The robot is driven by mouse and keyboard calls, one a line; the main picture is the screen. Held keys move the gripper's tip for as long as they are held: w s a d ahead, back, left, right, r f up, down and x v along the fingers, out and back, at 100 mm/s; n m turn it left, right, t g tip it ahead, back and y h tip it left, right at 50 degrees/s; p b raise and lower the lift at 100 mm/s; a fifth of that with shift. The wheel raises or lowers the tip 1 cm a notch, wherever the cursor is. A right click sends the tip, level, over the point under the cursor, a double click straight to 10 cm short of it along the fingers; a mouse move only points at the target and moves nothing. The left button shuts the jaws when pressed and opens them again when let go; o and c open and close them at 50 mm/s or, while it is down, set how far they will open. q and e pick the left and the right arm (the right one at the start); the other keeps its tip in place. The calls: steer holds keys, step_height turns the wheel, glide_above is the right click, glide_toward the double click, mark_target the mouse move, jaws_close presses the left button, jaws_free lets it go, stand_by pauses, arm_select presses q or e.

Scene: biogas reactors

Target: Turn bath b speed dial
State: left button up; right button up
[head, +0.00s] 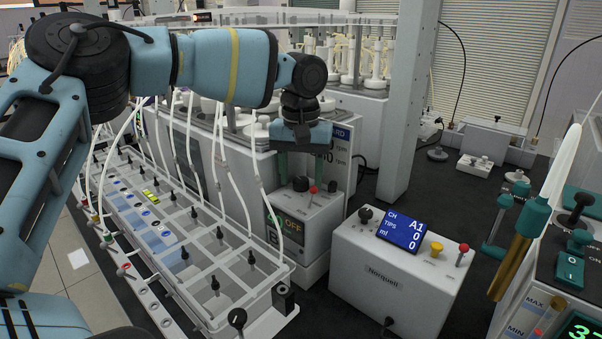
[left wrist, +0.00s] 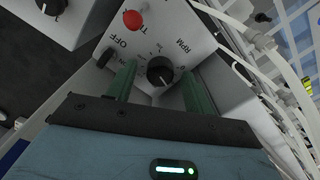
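The speed dial, a black knob with a white mark (left wrist: 160,71), sits on the sloped top of a light grey control box (head: 312,213) beside "RPM" lettering. It also shows as a small dark knob in the head view (head: 300,184). My left gripper (head: 300,170) is above the box, pointing down. In the left wrist view its two green fingers (left wrist: 158,77) stand apart, one on each side of the dial; whether they touch it I cannot tell. My right gripper is not in view.
A red knob (left wrist: 132,19) and a black switch (left wrist: 105,57) are close to the dial. A tube-filled bath tray (head: 180,235) lies to the left. A white box with a blue display (head: 403,230) stands to the right. A grey post (head: 407,100) rises behind.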

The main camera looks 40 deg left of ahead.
mark_target(301, 179)
arm_select(q)
steer(key=shift+r, duration=3.9)
